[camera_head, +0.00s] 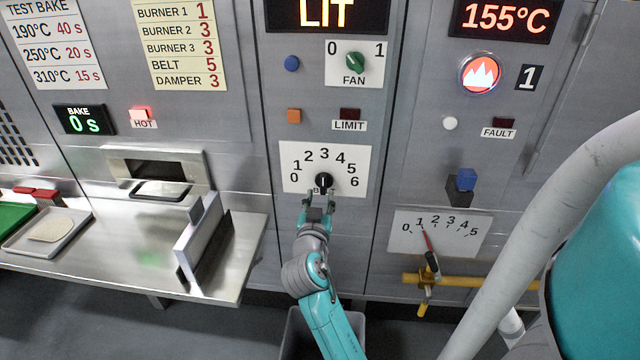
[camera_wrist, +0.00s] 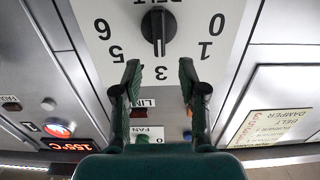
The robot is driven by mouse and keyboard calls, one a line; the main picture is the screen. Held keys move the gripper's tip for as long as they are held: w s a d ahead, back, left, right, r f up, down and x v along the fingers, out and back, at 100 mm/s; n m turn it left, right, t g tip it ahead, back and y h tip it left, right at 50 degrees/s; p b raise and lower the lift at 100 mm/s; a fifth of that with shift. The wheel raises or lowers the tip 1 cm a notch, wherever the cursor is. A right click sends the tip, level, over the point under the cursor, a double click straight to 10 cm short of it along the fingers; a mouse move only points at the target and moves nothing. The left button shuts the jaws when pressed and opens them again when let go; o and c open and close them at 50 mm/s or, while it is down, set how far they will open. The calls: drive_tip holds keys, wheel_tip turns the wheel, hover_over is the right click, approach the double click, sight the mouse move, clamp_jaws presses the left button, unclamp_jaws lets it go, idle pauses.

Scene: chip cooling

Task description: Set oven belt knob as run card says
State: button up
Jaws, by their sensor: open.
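The black belt knob (camera_head: 323,181) sits on a white dial plate (camera_head: 350,159) marked 0 to 6. In the wrist view, which is upside down, the knob (camera_wrist: 158,27) has its white pointer line towards 3. The run card (camera_head: 180,47) on the upper panel reads burner 1 at 1, burners 2 and 3 at 3, belt 5, damper 3. My gripper (camera_head: 319,199) is in front of the dial's lower part. In the wrist view my gripper (camera_wrist: 158,75) is open and empty, its fingers apart from the knob and roughly centred on it.
A green fan knob (camera_head: 354,63) and a blue button (camera_head: 291,63) are above the dial. A damper lever (camera_head: 431,258) with a yellow pipe (camera_head: 412,278) is at lower right. A steel shelf (camera_head: 115,262) juts out at left.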

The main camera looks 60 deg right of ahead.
sight(323, 182)
drive_tip(key=x, duration=0.7)
clamp_jaws()
